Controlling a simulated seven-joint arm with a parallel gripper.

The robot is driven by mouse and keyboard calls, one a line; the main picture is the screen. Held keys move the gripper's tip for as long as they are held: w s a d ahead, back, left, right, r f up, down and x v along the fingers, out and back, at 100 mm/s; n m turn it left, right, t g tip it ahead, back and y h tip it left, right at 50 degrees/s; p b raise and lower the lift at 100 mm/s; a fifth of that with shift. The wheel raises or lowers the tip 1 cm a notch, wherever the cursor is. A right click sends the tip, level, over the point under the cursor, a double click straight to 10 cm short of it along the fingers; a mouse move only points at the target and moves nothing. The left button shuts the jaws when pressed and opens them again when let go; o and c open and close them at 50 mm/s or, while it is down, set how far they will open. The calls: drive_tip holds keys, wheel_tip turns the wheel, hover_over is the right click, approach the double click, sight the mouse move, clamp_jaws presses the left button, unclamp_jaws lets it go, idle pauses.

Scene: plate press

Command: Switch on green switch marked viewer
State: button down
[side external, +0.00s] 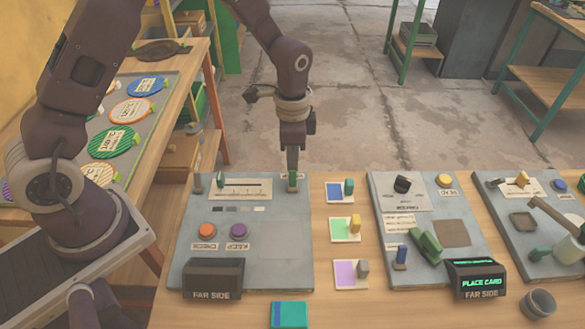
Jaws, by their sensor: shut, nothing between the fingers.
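My gripper (292,172) points straight down at the back right corner of the left grey panel (240,265). Its fingers are shut and empty. A green switch (292,184) with a small pale label stands right at the fingertips, partly covered by them. I cannot read the label or tell whether the fingers touch the switch, nor which way it is set. The display (213,277) at the front of this panel, over the words FAR SIDE, is dark.
Coloured cards (346,229) lie to the right. The middle panel's display (476,278) reads PLACE CARD. Discs (115,146) lie on the left bench.

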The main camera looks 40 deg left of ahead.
idle(0.4)
drive_tip(key=shift+s+d, duration=0.95)
drive_tip(key=shift+w+a+r, duration=0.15)
drive_tip(key=shift+r, duration=0.95)
drive_tip(key=shift+w+a+r, duration=0.1)
drive_tip(key=shift+w+r, duration=0.05)
drive_tip(key=shift+r, duration=0.9)
drive_tip(key=shift+w+a+r, duration=0.15)
drive_tip(key=shift+r, duration=1.2)
